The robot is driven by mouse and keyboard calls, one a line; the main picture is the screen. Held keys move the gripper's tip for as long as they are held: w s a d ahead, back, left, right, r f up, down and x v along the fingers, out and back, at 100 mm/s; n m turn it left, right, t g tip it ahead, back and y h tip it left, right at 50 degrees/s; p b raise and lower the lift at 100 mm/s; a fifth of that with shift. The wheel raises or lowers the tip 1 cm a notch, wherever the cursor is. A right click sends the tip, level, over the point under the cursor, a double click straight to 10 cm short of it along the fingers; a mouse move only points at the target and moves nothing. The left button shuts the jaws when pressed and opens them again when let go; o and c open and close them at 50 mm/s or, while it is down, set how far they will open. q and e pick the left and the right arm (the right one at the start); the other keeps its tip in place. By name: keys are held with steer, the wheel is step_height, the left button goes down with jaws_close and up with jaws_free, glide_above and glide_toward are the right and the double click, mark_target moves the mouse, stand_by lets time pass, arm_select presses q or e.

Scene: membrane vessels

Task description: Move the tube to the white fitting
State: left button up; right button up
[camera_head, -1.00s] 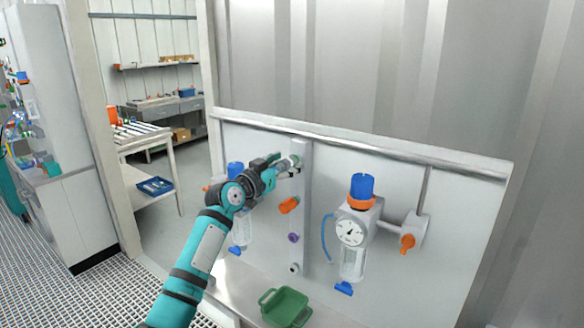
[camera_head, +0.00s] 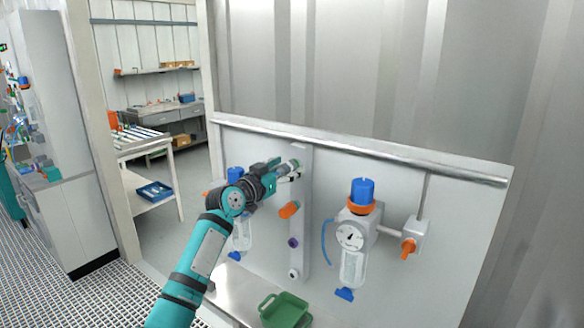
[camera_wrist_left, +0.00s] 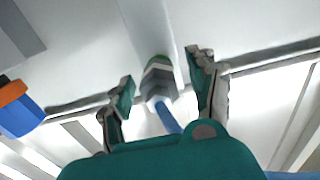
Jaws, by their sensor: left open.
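In the left wrist view a blue tube (camera_wrist_left: 168,118) runs from a grey connector (camera_wrist_left: 158,82) seated in a green fitting (camera_wrist_left: 159,60). My left gripper (camera_wrist_left: 161,72) is open, one finger on each side of the connector, with gaps visible. In the head view my left gripper (camera_head: 290,170) is at the top of the upright rail (camera_head: 304,225) and largely hides that fitting. The white fitting (camera_head: 294,273) is at the rail's bottom, well below the gripper; an orange fitting (camera_head: 289,209) and a purple fitting (camera_head: 293,243) are between them. My right gripper is not in view.
A regulator with a gauge (camera_head: 350,236) and blue cap stands right of the rail, with a thin blue line curving beside it. A similar unit is partly behind my left arm. A green tray (camera_head: 285,309) lies below the rail. An orange valve (camera_head: 409,247) is farther right.

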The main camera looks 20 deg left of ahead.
mark_target(278, 173)
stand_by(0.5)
arm_select(q)
steer(key=shift+c, duration=0.3)
jaws_close()
steer(key=shift+f, duration=0.15)
steer(key=shift+s, duration=0.2)
steer(key=shift+s+a+r+p, duration=0.2)
steer(key=shift+s+a+p, duration=0.2)
steer(key=shift+s, duration=0.45)
steer(key=shift+p+v, duration=0.6)
steer(key=shift+v, duration=1.3)
